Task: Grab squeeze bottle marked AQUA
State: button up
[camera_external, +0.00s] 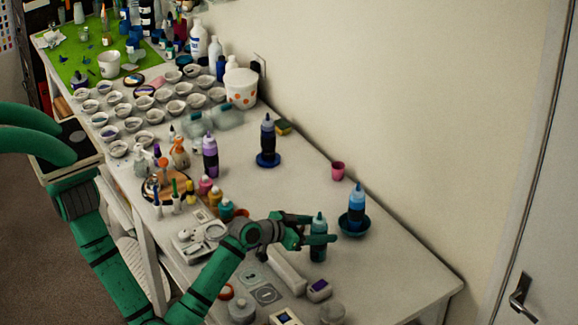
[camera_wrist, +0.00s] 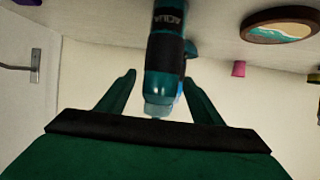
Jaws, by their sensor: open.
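The squeeze bottle marked AQUA (camera_external: 318,238) stands on the white table, a teal bottle with a dark band. In the wrist view the bottle (camera_wrist: 167,55) appears upside down, its AQUA lettering at the top edge and its pale cap lowest. My gripper (camera_external: 310,228) is open at the bottle, with a finger partly over it in the external view. In the wrist view my gripper's fingers (camera_wrist: 158,77) lie on either side of the bottle. I cannot tell whether they touch it.
A blue bottle (camera_external: 357,203) stands in a dark dish (camera_external: 349,227) close to the right. A pink cup (camera_external: 337,170) is behind. A darker bottle (camera_external: 268,135) and a purple bottle (camera_external: 210,157) stand farther left. A white block (camera_external: 286,270) and a purple-labelled box (camera_external: 319,290) lie in front.

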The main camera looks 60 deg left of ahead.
jog(key=c, duration=1.3)
jog(key=shift+r, duration=0.1)
